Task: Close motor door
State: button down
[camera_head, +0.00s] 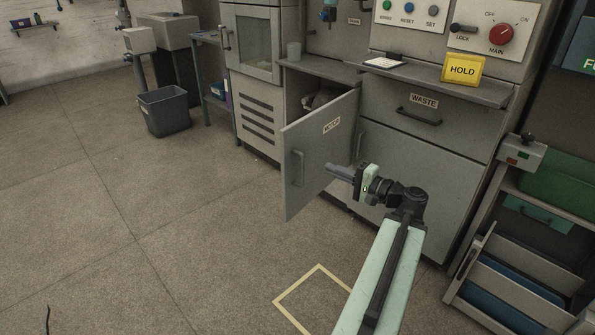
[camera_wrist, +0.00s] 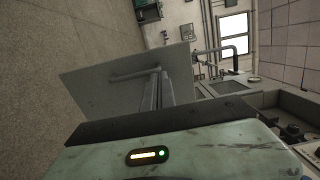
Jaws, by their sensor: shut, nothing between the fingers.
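The motor door (camera_head: 322,145), a grey panel with a MOTOR label and a vertical bar handle (camera_head: 298,169), stands swung open, out from the cabinet front. Part of the dark motor compartment (camera_head: 320,98) shows above and behind it. My gripper (camera_head: 331,168) is shut and empty, its fingers pointing left, in front of the door's labelled face in the head view. In the wrist view the door (camera_wrist: 95,95) and its handle (camera_wrist: 130,75) lie beyond my shut fingers (camera_wrist: 158,75). I cannot tell whether the fingertips touch the door.
The WASTE drawer (camera_head: 412,109) and a lower cabinet door (camera_head: 410,170) are right of the compartment. A yellow HOLD sign (camera_head: 462,70) stands on the ledge. Floor left of the door is clear.

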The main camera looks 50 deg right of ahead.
aim_at(288, 151)
jog(key=w, duration=0.4)
jog(key=w+a, duration=0.1)
jog(key=w, duration=0.9)
jog(key=shift+a+r, duration=0.1)
jog(key=shift+a, duration=0.1)
